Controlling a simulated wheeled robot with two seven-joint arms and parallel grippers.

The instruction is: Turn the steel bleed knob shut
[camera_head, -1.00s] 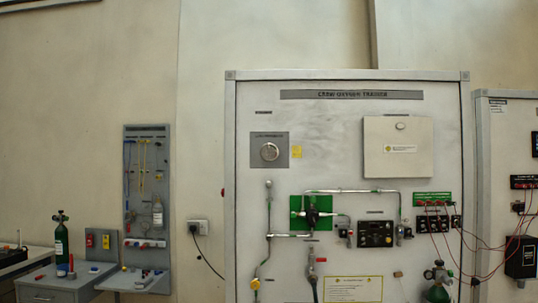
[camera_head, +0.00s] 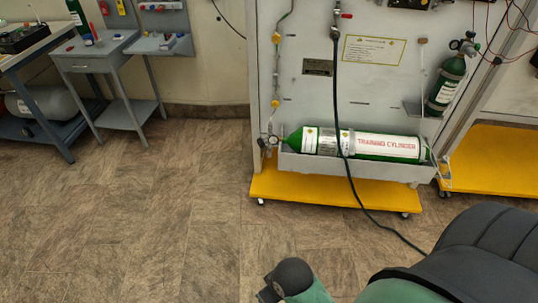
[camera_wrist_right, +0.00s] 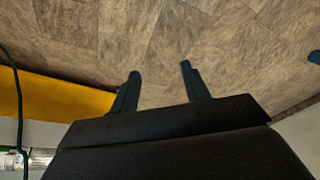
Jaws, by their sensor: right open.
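I cannot pick out the steel bleed knob for sure in the views now. In the head view the lower part of the oxygen trainer panel (camera_head: 375,106) shows, with a thin pipe run down its left side and small yellow fittings (camera_head: 275,103) on it. Small metal fittings sit at the left end of the green training cylinder (camera_head: 395,147), too small to tell apart. My right gripper (camera_wrist_right: 159,82) is open and empty in the right wrist view, its two fingers apart over the brown floor. My left gripper is not in view.
The trainer stands on a yellow wheeled base (camera_head: 330,194). A black hose (camera_head: 343,150) hangs down across the cylinder to the floor. A small green cylinder (camera_head: 446,85) is at right. A grey side table (camera_head: 95,50) stands left.

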